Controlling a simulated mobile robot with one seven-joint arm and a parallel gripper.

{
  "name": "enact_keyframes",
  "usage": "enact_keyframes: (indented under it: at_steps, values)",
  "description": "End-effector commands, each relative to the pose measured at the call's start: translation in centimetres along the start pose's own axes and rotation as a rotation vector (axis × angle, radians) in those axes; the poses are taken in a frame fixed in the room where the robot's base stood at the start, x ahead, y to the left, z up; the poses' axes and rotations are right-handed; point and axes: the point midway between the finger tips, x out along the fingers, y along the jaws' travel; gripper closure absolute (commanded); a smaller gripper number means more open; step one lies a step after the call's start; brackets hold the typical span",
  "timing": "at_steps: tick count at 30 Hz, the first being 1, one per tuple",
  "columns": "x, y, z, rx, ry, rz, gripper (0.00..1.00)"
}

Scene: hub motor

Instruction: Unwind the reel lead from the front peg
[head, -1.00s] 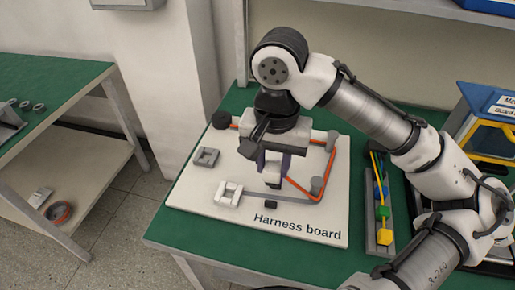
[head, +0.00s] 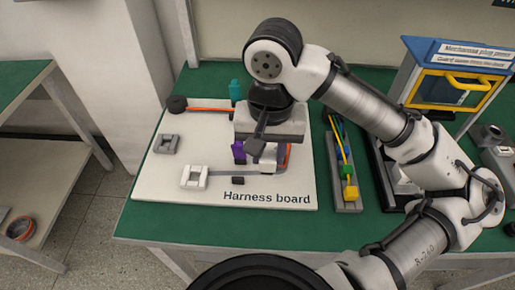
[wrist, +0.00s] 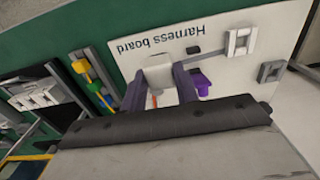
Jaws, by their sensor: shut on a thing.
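The orange reel lead (head: 208,109) runs from a black reel (head: 177,104) along the back of the white harness board (head: 165,185), then goes behind my gripper. A short stretch of the lead shows right of the gripper, and a little shows between the fingers in the wrist view (wrist: 153,101). My gripper (wrist: 160,82) is shut on a pale block (wrist: 159,70) low over the board's right front part. The block also shows in the head view (head: 268,167). The front peg is hidden by my gripper, so the lead's wrap there cannot be told.
A purple piece (head: 238,151) stands close left of my gripper and a teal piece (head: 235,90) behind it. Grey (head: 167,144) and white (head: 194,177) clips sit on the board's left.

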Motion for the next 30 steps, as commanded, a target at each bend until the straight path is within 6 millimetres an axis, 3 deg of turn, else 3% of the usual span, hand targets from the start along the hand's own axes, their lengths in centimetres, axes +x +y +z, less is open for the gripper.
enact_keyframes:
  at_steps: [12,25,30]
  values:
    - [-0.1,5.3,-0.3,0.003,-0.001,0.0,0.93]
    - [-0.1,6.0,-0.4,0.0,0.0,0.0,0.93]
    - [-0.1,7.2,-1.7,0.004,-0.001,-0.001,0.93]
